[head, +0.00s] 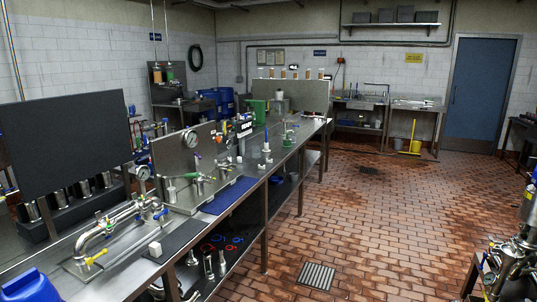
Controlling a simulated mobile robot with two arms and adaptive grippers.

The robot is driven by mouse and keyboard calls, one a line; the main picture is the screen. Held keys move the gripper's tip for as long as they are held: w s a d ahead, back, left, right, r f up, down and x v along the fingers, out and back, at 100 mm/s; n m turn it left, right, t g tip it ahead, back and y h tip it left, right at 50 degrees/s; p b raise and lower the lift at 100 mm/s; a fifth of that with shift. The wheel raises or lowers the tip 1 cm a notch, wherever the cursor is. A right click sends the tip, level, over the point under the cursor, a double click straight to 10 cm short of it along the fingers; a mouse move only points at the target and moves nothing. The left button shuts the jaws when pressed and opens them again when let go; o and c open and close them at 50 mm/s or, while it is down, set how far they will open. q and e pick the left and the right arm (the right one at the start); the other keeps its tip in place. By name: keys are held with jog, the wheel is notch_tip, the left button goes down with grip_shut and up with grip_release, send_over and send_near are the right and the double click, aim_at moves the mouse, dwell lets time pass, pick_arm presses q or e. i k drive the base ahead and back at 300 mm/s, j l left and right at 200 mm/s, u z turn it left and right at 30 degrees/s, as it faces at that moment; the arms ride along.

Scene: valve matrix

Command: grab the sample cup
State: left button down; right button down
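I cannot single out the sample cup with certainty. A small white, block-like item (155,249) sits on the near part of the long steel bench (115,283), at the edge of a dark mat (180,238). A small pale upright cylinder (171,194) stands farther back, in front of a steel panel with a gauge. Either is too small for me to tell whether it is a cup. Neither of my grippers is in view.
Bent steel pipes (105,226) with valves stand on the near bench, and a blue container (30,286) is at the lower left corner. A green jug (258,110) stands farther along. Brick floor (350,225) right of the bench is open, with a drain grate (316,275). Steel fittings (515,262) stand lower right.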

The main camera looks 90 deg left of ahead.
aim_at(256, 150)
jog(key=u, duration=2.9)
jog(key=i+u, duration=0.15)
jog(key=u, duration=0.25)
jog(key=i+l+u, duration=0.15)
jog(key=u, duration=0.2)
jog(key=i+l+u, duration=0.2)
jog(key=i+l, duration=0.2)
jog(key=i+l+u, duration=0.2)
jog(key=i+l, duration=0.2)
jog(key=i+l+u, duration=0.2)
jog(key=i+l, duration=0.15)
jog(key=l, duration=0.3)
